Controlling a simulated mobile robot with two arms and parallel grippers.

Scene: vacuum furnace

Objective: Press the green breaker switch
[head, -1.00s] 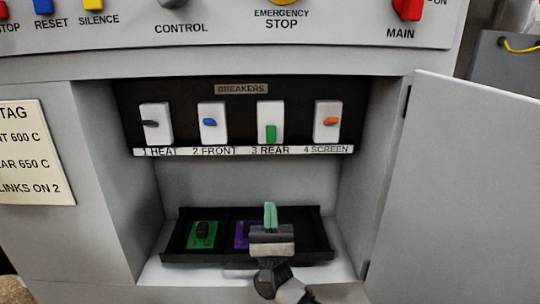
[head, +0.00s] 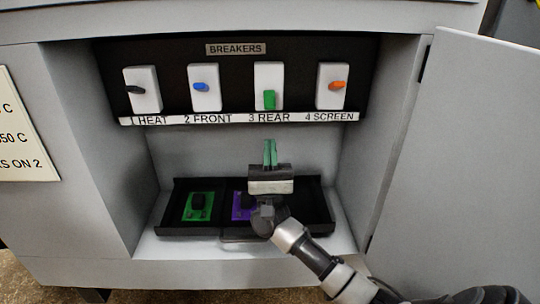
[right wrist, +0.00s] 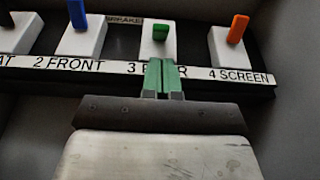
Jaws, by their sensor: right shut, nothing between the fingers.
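The green breaker switch (head: 269,100) is on the white plate above the label 3 REAR, and its lever points down. It also shows in the right wrist view (right wrist: 160,33), just beyond my fingertips. My right gripper (head: 270,150) is shut and empty, with green fingers pointing up, below the switch and apart from it in the head view. In the right wrist view the right gripper (right wrist: 160,76) covers part of the 3 REAR label. My left gripper is not in view.
Black (head: 136,89), blue (head: 200,87) and orange (head: 337,85) switches share the panel. A black tray (head: 318,205) with green (head: 198,206) and purple (head: 241,207) pieces lies below. The cabinet side walls and open door (head: 460,150) bound the space.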

